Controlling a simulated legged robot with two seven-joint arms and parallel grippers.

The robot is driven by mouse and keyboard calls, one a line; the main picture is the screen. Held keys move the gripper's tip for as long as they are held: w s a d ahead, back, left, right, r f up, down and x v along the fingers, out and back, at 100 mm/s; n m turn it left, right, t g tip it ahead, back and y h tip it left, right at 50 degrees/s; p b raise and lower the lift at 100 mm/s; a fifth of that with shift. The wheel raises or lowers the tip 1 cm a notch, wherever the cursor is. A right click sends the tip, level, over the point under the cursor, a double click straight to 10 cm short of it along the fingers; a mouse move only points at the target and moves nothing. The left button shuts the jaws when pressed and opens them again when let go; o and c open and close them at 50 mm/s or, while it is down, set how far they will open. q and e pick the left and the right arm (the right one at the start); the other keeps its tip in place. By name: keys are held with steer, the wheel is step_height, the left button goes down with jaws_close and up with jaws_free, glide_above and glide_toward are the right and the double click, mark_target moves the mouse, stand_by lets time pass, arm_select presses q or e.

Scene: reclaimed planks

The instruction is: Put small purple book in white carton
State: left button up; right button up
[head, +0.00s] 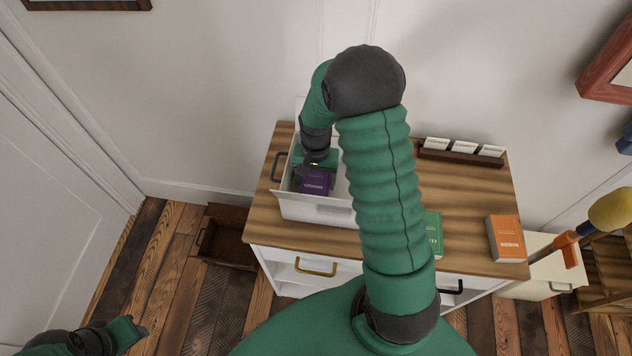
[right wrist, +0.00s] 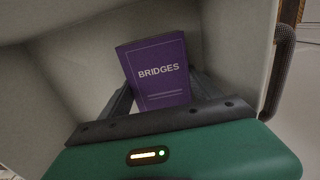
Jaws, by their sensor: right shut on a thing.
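The small purple book (head: 315,182) is inside the white carton (head: 322,212), which stands on the left part of the wooden cabinet top. In the right wrist view the purple book (right wrist: 158,72) shows its cover with the word BRIDGES, with pale carton walls (right wrist: 70,75) around it. My right gripper (head: 314,168) reaches down into the carton and is shut on the book; its fingers show on both sides of the book in the right wrist view (right wrist: 160,95). Whether the book touches the carton floor I cannot tell. My left gripper (head: 138,328) is low at the left, away from the cabinet; its jaws are unclear.
A green book (head: 433,232), partly behind my right arm, and an orange book (head: 506,238) lie on the wooden cabinet top (head: 465,220). A dark card holder (head: 460,156) stands at the back. A brown box (head: 228,237) sits on the floor at left.

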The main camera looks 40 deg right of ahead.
mark_target(314, 180)
steer(key=shift+a+f, duration=0.2)
steer(key=shift+f, duration=0.45)
steer(key=shift+w+a, duration=0.15)
steer(key=shift+a, duration=0.15)
steer(key=o, duration=1.3)
steer(key=shift+d, duration=0.1)
steer(key=shift+d+f, duration=0.1)
steer(key=shift+d, duration=0.1)
steer(key=shift+a+r, duration=0.1)
steer(key=shift+r, duration=0.2)
step_height(314, 180, up, 12)
steer(key=shift+f+p, duration=0.15)
steer(key=shift+p, duration=0.3)
